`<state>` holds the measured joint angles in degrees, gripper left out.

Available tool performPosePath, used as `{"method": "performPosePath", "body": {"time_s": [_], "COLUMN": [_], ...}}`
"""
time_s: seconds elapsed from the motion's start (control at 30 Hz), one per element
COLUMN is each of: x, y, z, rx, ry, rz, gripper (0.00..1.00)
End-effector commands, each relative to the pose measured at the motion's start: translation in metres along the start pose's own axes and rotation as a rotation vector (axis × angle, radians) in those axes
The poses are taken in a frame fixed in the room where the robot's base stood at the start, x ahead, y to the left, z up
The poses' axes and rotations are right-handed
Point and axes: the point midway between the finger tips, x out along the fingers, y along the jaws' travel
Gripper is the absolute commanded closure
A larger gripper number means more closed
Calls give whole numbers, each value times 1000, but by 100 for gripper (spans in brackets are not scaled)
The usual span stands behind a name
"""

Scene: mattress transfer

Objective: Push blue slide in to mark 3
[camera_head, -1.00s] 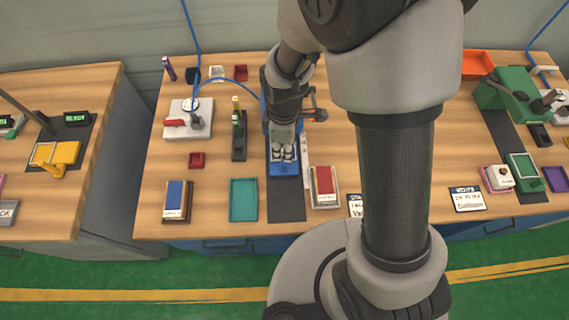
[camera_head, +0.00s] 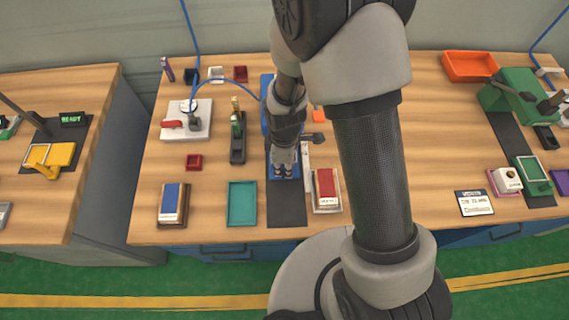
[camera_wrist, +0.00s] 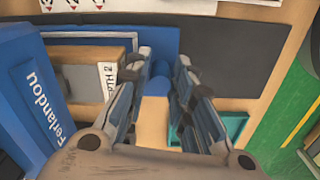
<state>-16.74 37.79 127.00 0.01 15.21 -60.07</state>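The blue slide (camera_head: 295,176) shows around my gripper, at the front of the blue press (camera_head: 267,108) on a dark mat (camera_head: 286,212). My gripper (camera_head: 284,172) is low over the slide, and its fingers hide much of it. A label reading "PTH 2" (camera_wrist: 108,80) shows in the wrist view.
A teal tray (camera_head: 242,203) stands left of the mat, and a red-topped block (camera_head: 325,188) stands close on the right. A dark rack with bottles (camera_head: 238,143) stands left of the press. The mat's front part is clear.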

Motion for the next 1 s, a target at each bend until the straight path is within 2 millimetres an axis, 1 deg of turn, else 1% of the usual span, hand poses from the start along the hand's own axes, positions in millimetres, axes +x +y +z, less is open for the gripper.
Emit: {"method": "performPosePath", "body": {"time_s": [0.03,0.2,0.3,0.73,0.83,1.0], "x": [0,0,0,0,0,0], "y": [0,0,0,1,12,38], "z": [0,0,0,0,-3,-8], "rx": [0,0,0,-1,0,0], "ry": [0,0,0,0,1,2], "rz": [0,0,0,0,3,3], "gripper": [84,95,100,100,100,100]}}
